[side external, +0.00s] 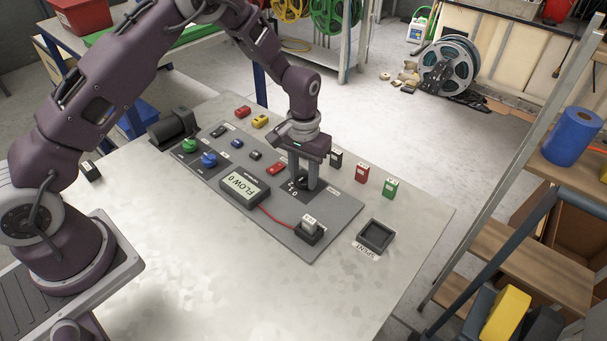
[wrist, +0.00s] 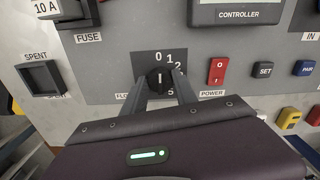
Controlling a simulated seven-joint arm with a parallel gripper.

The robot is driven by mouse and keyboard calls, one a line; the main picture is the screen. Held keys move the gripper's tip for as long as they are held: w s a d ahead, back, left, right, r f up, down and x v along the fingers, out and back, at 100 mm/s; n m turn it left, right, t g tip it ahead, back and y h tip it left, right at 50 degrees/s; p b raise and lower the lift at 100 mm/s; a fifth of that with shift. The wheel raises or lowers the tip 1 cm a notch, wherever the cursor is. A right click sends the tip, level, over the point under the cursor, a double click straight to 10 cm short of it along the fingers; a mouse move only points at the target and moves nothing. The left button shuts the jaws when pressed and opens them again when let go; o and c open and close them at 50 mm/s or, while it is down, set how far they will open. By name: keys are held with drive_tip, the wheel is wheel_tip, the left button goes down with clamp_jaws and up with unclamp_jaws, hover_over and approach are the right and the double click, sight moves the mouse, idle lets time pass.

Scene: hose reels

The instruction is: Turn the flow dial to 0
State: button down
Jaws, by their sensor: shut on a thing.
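The flow dial (wrist: 159,78) is a black knob with a light pointer mark on a dark plate numbered from 0. In the wrist view its mark points up towards the 0. My gripper (wrist: 160,84) is shut on the dial, one finger on each side of it. In the side view my gripper (side external: 305,184) reaches straight down to the panel, and its fingers hide most of the dial. The controller display (side external: 242,190) reads "FLOW 0"; only its lower edge (wrist: 238,15) shows in the wrist view.
A red power switch (wrist: 217,71) sits close beside the dial. A fuse (side external: 309,226) stands in its holder, with the empty spent tray (side external: 375,236) nearby. Green (side external: 190,146) and blue (side external: 208,159) knobs are farther left. The front of the table (side external: 220,270) is clear.

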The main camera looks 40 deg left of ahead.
sight(303, 178)
drive_tip(key=shift+n, duration=0.3)
idle(0.4)
drive_tip(key=c, duration=1)
unclamp_jaws()
drive_tip(key=shift+o, duration=0.2)
drive_tip(key=shift+r, duration=0.1)
wheel_tip(303, 178, up, 7)
